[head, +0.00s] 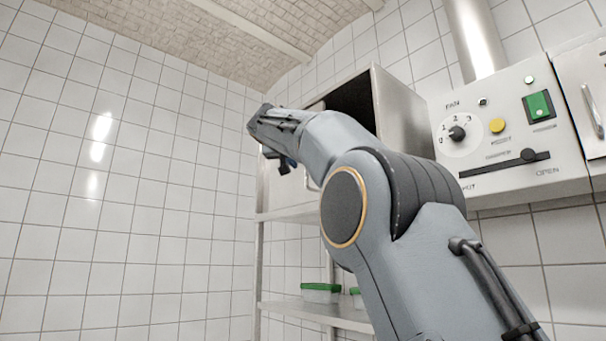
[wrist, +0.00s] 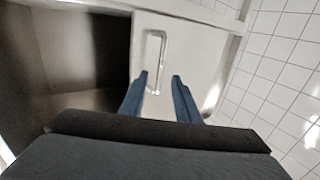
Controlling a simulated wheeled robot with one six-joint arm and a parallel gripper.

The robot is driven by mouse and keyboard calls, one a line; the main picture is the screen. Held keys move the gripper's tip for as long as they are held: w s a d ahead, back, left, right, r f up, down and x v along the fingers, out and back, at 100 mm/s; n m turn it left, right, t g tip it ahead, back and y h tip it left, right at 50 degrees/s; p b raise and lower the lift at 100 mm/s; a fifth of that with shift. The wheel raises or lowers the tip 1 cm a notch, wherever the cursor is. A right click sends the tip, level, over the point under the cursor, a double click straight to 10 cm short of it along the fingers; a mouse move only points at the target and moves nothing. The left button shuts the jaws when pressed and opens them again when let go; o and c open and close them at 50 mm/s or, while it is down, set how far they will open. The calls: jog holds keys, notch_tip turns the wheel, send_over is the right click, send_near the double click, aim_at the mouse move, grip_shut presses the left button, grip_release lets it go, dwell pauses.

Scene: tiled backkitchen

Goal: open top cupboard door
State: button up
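The top cupboard (head: 405,110) is a metal box on the wall side in the head view, with a dark opening in its front. In the wrist view its pale door (wrist: 190,50) shows beside the dark interior (wrist: 85,60), so the door does not cover the whole opening. A bar handle (wrist: 156,45) is on the door. My gripper (wrist: 160,77) is open, its two blue fingers apart on either side of the handle's lower end. I cannot tell how deep the handle sits between them. In the head view my arm hides most of the door.
A control panel (head: 515,120) with a knob, buttons and a slider is right of the cupboard. Below is a shelf (head: 325,314) with green-lidded boxes (head: 320,293). A tiled wall (head: 120,200) fills the left, with free room before it.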

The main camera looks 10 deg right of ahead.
jog(key=b+v, duration=0.1)
jog(key=v, duration=0.2)
dwell(0.6)
jog(key=w+f+n+g+y, duration=0.2)
jog(key=w+f+n, duration=0.15)
jog(key=f, duration=0.95)
jog(key=s+f+n+g+y, duration=0.1)
jog(key=s+f+g+y, duration=0.15)
jog(key=f, duration=1.45)
jog(key=s+f+n+g+y, duration=0.1)
jog(key=s+f+n+g, duration=0.15)
jog(key=f, duration=1.45)
jog(key=s+d+f+g+y, duration=0.1)
jog(key=s+f+g, duration=0.1)
jog(key=s+f, duration=0.6)
jog(key=s+d+f+g+y, duration=0.1)
jog(key=s+f+g, duration=0.1)
jog(key=s+f, duration=0.65)
jog(key=s+f+m+g+y, duration=0.1)
jog(key=s+f+g, duration=0.2)
jog(key=s+f, duration=1.4)
jog(key=s, duration=0.2)
jog(key=shift+s+a+f+g, duration=0.2)
jog(key=shift+s+g, duration=0.15)
jog(key=shift+g, duration=0.05)
